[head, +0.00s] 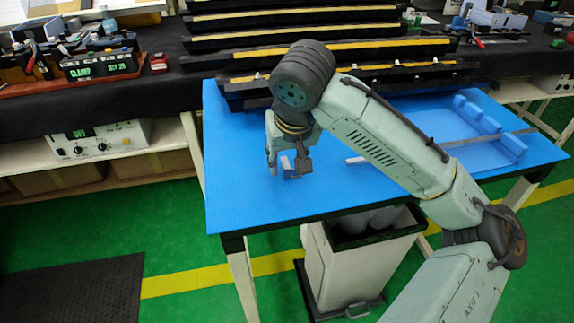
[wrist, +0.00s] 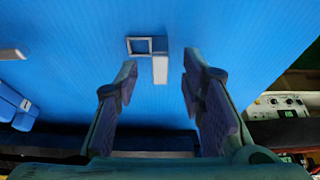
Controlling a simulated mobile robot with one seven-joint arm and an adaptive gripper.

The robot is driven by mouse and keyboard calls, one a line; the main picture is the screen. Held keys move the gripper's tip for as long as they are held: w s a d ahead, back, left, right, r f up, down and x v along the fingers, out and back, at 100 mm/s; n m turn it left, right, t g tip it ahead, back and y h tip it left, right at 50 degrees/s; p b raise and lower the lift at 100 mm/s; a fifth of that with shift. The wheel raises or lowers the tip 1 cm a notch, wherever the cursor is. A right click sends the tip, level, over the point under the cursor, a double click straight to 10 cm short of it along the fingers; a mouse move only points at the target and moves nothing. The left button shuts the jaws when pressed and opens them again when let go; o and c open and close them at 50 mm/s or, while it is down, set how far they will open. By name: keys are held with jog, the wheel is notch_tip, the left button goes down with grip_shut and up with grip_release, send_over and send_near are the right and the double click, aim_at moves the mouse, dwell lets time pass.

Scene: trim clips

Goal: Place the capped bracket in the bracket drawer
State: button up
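My gripper (head: 288,163) is low over the blue mat in the head view, fingers pointing down. In the wrist view my gripper (wrist: 160,68) is open, with a wide gap between the fingers. A small blue-grey bracket (head: 287,173) is at the fingertips in the head view, partly hidden by them. In the wrist view the bracket (wrist: 160,70) shows a square open frame and a pale straight leg, in line with the gap between the fingers. I see no finger closed on it. I cannot tell whether it is capped, or which container is the bracket drawer.
The blue-topped table (head: 240,195) is mostly clear around my gripper. Black racks with yellow strips (head: 330,50) line the back. A dark-rimmed bin (head: 345,245) stands under the front edge.

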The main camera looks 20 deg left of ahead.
jog(key=shift+w+a+f, duration=0.1)
jog(key=shift+w+f, duration=0.05)
jog(key=shift+f, duration=0.35)
grip_shut()
